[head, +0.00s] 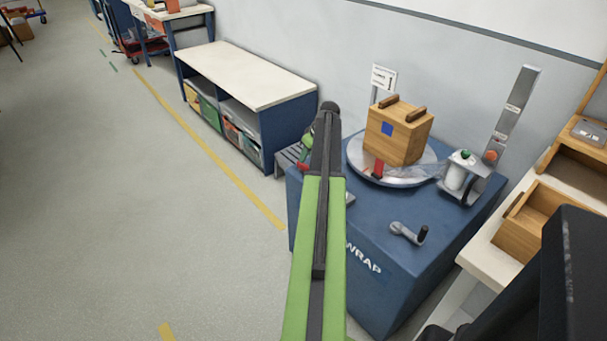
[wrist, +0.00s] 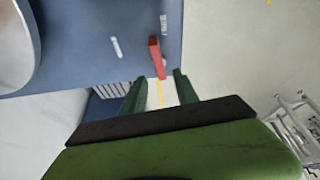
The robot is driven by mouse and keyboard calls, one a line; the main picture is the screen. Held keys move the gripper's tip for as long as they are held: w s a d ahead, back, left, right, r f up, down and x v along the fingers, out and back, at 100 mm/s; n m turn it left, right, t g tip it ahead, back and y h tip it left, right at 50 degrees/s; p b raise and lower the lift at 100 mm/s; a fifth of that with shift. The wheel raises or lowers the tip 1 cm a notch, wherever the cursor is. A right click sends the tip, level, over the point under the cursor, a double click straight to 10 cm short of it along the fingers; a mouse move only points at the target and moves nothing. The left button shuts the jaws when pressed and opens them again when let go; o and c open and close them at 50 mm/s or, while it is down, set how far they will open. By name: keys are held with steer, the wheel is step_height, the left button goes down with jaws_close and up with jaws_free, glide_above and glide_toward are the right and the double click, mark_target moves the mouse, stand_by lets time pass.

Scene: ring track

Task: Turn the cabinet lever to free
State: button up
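The red lever (wrist: 155,52) shows in the wrist view near the edge of the blue wrap cabinet (wrist: 95,45). Its lower end lies between my gripper's two dark green fingertips in the picture. My gripper (wrist: 159,76) is open, with a gap on both sides of the lever, and neither finger visibly touches it. I cannot tell whether the fingers reach down to the lever's depth. In the head view the blue cabinet (head: 385,285) stands to the right of my green arm, which hides part of it.
A wooden box (head: 398,132) sits on the cabinet's round turntable (head: 428,158). A white-topped bench (head: 245,75) is behind left. The grey floor (head: 130,200) at left is clear.

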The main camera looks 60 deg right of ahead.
mark_target(305, 168)
steer(key=b+x, duration=0.4)
steer(key=x, duration=0.2)
steer(key=shift+f, duration=0.1)
jaws_close()
